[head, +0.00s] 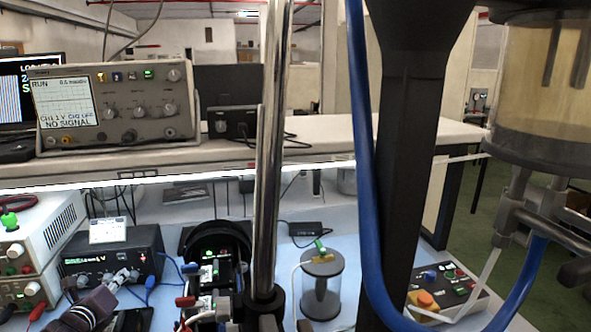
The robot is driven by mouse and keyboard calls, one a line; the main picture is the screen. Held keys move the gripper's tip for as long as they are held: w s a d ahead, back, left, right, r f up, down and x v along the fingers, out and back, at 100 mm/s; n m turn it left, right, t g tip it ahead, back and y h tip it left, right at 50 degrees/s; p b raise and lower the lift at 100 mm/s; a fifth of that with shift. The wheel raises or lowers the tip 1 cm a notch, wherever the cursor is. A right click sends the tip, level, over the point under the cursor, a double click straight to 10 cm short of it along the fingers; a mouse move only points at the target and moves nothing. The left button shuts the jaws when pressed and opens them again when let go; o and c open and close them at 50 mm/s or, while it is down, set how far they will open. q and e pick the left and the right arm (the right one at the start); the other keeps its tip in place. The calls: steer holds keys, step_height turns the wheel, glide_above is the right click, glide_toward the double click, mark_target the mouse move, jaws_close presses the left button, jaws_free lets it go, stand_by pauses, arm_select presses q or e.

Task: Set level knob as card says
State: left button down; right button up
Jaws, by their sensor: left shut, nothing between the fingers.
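A black box (150,246) with a small green-lit display (86,260) stands at the lower left. A small pale card (107,230) stands on top of it; its writing is too small to read. My left gripper (126,277) comes in from the bottom left. Its fingers are shut and empty in front of the right part of the box's face. They cover much of that face, and I cannot make out a level knob or its setting. Whether the fingertips touch anything there cannot be told. My right gripper is not in view.
White power units (45,240) stand left of the box. A metal post (268,180) and a thick blue hose (362,150) cross the middle. A grey spool-like cylinder (322,285) and a button panel (445,285) stand to the right. An oscilloscope (115,105) sits on the shelf behind.

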arm_select(q)
steer(key=v, duration=0.2)
steer(key=p+v, duration=0.1)
steer(key=v, duration=0.1)
steer(key=p+v, duration=0.1)
steer(key=shift+s+d+f, duration=0.3)
steer(key=shift+s+d, duration=0.1)
steer(key=shift+d, duration=0.05)
steer(key=shift+s, duration=0.1)
steer(key=shift+f, duration=0.15)
